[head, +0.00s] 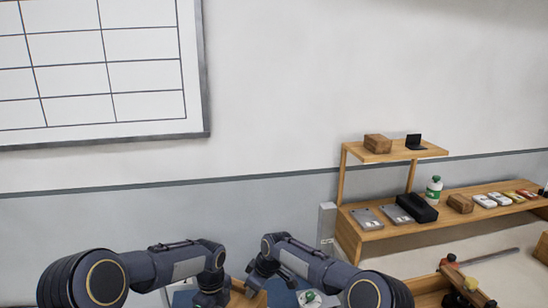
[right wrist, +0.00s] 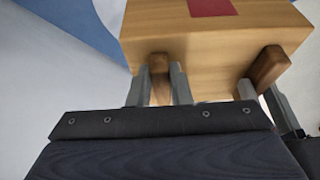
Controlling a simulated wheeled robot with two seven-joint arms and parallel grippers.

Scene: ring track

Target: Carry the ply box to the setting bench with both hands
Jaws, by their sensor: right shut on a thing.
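The ply box (right wrist: 265,30) is pale wood with a red patch and brown wooden grips; it fills the upper part of the right wrist view. My right gripper (right wrist: 160,88) is shut on one grip (right wrist: 159,63). Grey finger-like parts stand by the other grip (right wrist: 270,65), probably my left gripper's. In the head view my right gripper (head: 257,276) is low in the middle, and my left gripper (head: 211,292) is beside it, partly cut off. I cannot tell which surface is the setting bench.
A wooden bench (head: 375,232) with a raised shelf (head: 385,154) stands along the wall at right, holding boxes, a green-capped bottle (head: 433,190) and small items. A lower wooden surface (head: 425,284) at bottom right carries tools. A whiteboard (head: 100,65) hangs at left.

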